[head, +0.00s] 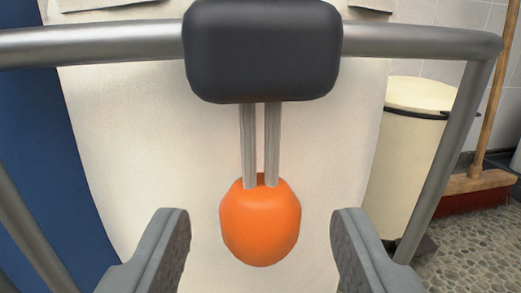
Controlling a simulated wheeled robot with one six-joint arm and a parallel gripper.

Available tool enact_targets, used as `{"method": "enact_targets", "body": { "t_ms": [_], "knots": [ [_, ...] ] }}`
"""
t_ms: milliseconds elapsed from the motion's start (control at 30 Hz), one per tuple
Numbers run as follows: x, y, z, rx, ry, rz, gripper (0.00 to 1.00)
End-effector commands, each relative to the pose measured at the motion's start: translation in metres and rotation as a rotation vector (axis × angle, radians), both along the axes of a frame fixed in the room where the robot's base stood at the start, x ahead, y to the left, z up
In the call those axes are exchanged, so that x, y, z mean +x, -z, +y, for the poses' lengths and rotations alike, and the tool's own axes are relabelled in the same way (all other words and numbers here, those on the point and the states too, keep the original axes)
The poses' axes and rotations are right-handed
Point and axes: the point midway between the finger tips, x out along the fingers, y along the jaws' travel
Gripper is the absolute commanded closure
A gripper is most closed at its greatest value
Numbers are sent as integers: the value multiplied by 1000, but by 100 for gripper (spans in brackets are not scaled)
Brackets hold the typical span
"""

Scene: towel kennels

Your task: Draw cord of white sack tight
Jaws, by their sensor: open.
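The white sack (130,130) hangs in the middle, behind a grey metal rail. A dark grey block (262,50) sits at the rail's middle. Two pale cord strands (260,145) run straight down from under the block into an orange ball-shaped pull (260,222). My gripper (260,238) is open, with one grey finger on each side of the orange pull. Clear gaps show between the pull and both fingers, and nothing is held. The place where the cord meets the sack is hidden by the block.
The grey metal rail (110,44) crosses the top, with a post (440,170) at right. A blue sack or cloth (40,150) is at left. A cream bin (408,150) and a broom (475,185) stand behind at right on a pebbled floor.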

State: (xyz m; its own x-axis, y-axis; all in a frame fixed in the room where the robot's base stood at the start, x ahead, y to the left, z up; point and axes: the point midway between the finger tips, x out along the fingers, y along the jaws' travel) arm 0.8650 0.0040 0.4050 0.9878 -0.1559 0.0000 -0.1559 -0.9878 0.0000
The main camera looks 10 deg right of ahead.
Motion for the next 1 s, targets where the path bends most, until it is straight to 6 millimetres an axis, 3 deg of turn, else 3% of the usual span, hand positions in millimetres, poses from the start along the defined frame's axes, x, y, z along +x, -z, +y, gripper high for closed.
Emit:
{"method": "enact_targets", "body": {
  "t_ms": [233,633,900,1000],
  "knots": [
    [27,0,-4,0,0,-1,50],
    [32,0,-5,0,0,1,50],
    [32,0,-5,0,0,1,100],
    [32,0,-5,0,0,1,100]
  ]
}}
